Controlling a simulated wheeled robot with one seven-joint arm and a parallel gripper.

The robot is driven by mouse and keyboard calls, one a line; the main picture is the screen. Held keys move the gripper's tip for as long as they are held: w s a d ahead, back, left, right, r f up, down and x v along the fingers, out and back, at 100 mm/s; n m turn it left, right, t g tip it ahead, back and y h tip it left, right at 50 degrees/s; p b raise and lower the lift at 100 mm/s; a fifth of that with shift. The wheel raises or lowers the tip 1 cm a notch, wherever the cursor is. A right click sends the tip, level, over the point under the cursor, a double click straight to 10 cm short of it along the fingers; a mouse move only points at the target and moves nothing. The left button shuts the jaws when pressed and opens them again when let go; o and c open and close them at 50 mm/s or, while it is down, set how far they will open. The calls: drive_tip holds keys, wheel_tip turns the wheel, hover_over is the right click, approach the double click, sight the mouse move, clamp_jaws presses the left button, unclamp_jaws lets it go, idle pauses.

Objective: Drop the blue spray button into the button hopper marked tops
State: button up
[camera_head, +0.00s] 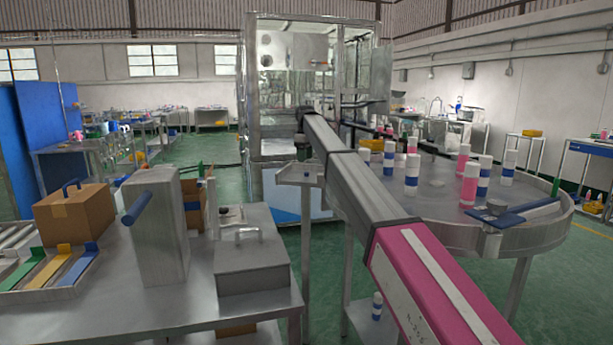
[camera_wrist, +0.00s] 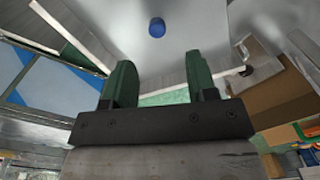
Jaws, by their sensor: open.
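My gripper (camera_wrist: 162,78) shows in the wrist view with its two green fingers apart and nothing between them. The blue spray button (camera_wrist: 156,27) appears as a small round blue piece against a grey metal surface (camera_wrist: 100,20). It lies beyond the fingertips, roughly in line with the gap between them, and is not touched. In the head view my arm reaches from the lower right toward the upper middle, and I cannot clearly make out the gripper there. I cannot pick out the button in the head view. No hopper marked tops is readable in either view.
A steel bench holds a tall grey box (camera_head: 156,240), a low lidded metal box (camera_head: 252,270), a cardboard box (camera_head: 72,215) and coloured strips. A round table (camera_head: 430,195) at right carries several white, blue and pink cans. A glazed steel cabinet (camera_head: 310,60) stands behind.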

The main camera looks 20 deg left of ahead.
sight(306, 176)
drive_tip(key=shift+w+d+f, duration=0.1)
drive_tip(key=shift+d+f, duration=0.05)
drive_tip(key=shift+f, duration=1.6)
drive_tip(key=shift+d+f, duration=0.1)
drive_tip(key=shift+f, duration=1.6)
clamp_jaws()
